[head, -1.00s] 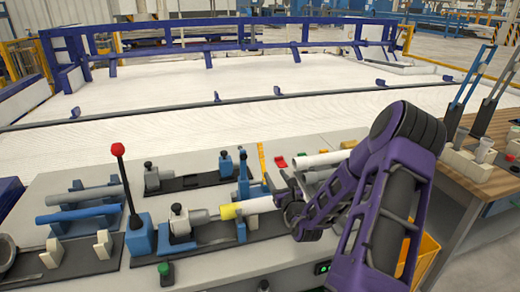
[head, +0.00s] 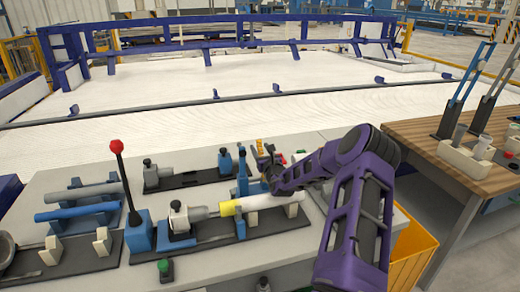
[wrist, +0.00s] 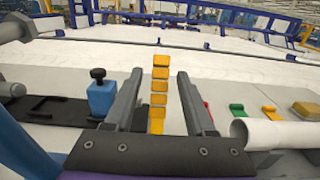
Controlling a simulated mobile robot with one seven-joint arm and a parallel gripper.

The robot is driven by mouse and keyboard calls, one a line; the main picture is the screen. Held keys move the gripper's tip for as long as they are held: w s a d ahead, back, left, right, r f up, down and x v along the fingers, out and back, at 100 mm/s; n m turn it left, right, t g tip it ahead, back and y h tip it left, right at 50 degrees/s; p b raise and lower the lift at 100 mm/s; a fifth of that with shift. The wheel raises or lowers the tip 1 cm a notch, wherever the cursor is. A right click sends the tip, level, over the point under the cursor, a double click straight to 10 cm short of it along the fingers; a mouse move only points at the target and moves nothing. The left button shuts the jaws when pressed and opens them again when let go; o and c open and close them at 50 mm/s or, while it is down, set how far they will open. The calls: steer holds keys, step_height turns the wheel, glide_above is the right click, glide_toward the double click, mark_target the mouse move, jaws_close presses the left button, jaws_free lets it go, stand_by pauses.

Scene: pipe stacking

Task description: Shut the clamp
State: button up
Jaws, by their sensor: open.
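A pipe with a grey fitting, a yellow band and a white length (head: 262,202) lies along a dark fixture base (head: 208,236) in the head view. A blue upright clamp lever (head: 242,172) stands at this pipe, raised. My gripper (head: 262,158) is just right of the lever's top, above and behind the pipe. In the wrist view my gripper (wrist: 160,100) is open, with nothing between its fingers. A blue bar (wrist: 22,140), probably the lever, crosses the lower left of that view, outside the fingers. The clamp's lower part is partly hidden.
A red-knobbed lever (head: 117,148) stands at the left on a blue box. Behind is another dark fixture with a blue block and black knob (wrist: 100,92). Yellow pieces (wrist: 158,90) lie beyond my fingers. A white pipe (wrist: 275,134) lies to the right.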

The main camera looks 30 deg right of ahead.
steer(key=shift+w+d, duration=0.1)
steer(key=shift+w, duration=0.35)
jaws_close()
stand_by(1.2)
